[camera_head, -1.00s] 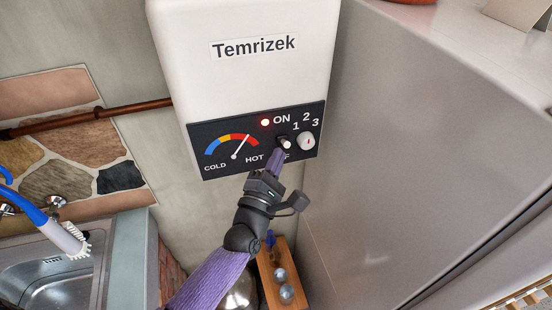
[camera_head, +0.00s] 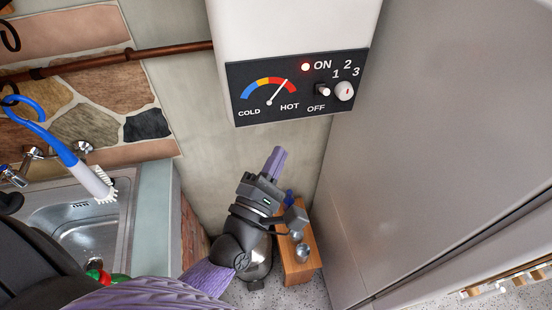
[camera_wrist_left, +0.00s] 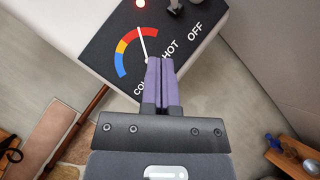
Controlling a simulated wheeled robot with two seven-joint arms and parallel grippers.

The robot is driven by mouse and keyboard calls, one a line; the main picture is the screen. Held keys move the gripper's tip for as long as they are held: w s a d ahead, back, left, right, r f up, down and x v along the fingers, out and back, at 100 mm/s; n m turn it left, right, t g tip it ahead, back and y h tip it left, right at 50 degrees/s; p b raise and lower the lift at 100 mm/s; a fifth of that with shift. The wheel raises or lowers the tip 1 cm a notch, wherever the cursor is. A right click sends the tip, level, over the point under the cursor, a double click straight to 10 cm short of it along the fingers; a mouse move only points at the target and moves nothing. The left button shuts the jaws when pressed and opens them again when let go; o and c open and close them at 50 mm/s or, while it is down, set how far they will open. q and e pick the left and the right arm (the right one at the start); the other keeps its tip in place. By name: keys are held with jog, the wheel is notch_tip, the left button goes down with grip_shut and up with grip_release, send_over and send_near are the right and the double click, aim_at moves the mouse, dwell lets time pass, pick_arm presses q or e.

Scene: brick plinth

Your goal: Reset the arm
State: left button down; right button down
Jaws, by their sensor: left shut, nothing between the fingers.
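My left gripper (camera_head: 277,158) is shut and empty, its purple fingers pressed together below the heater's control panel in the head view. In the left wrist view, the shut fingers (camera_wrist_left: 160,62) point toward the panel (camera_wrist_left: 105,55) and overlap its lower edge in the picture. The white water heater (camera_head: 290,30) has a black panel (camera_head: 298,107) with a toggle switch (camera_head: 322,89), a white knob (camera_head: 344,91), a temperature gauge (camera_head: 269,93) and a lit red light (camera_head: 305,67) beside ON. The fingers are apart from the switch. My right gripper is not in view.
A grey cabinet-like side (camera_head: 410,150) stands close on the right. A sink (camera_head: 80,235) with a blue-handled brush (camera_head: 95,184) above it is at left. A small wooden shelf (camera_head: 300,262) with round metal items is below the heater. A copper pipe (camera_head: 120,62) runs along the wall.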

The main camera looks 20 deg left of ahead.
pick_arm(q)
jog(key=shift+d, duration=0.1)
dwell(0.3)
jog(key=s+f+m+g+b, duration=0.3)
jog(key=f+m+g+b, duration=0.15)
jog(key=f, duration=0.95)
jog(key=s+f+m+g+b, duration=0.25)
jog(key=f+m+b, duration=0.3)
jog(key=f, duration=0.85)
jog(key=s+f+m+g+b, duration=0.2)
jog(key=f+m+g+b, duration=0.25)
jog(key=f, duration=0.95)
jog(key=s+a+f+m+g+b, duration=0.1)
jog(key=s+f+m+g+b, duration=0.2)
jog(key=s+f, duration=0.4)
jog(key=s+a+f+m+g+y+b, duration=0.1)
jog(key=s+a+f+m+g+b, duration=0.1)
jog(key=s+f, duration=0.6)
jog(key=s+a+f+m+g+b, duration=0.2)
jog(key=s+f+m+g+b, duration=0.2)
jog(key=s+f+m+b, duration=0.2)
notch_tip(320, 180, down, 3)
jog(key=shift+s+a+r+y, duration=0.2)
jog(key=shift+s+a+y, duration=0.1)
jog(key=shift+s, duration=0.9)
jog(key=shift+m, duration=0.25)
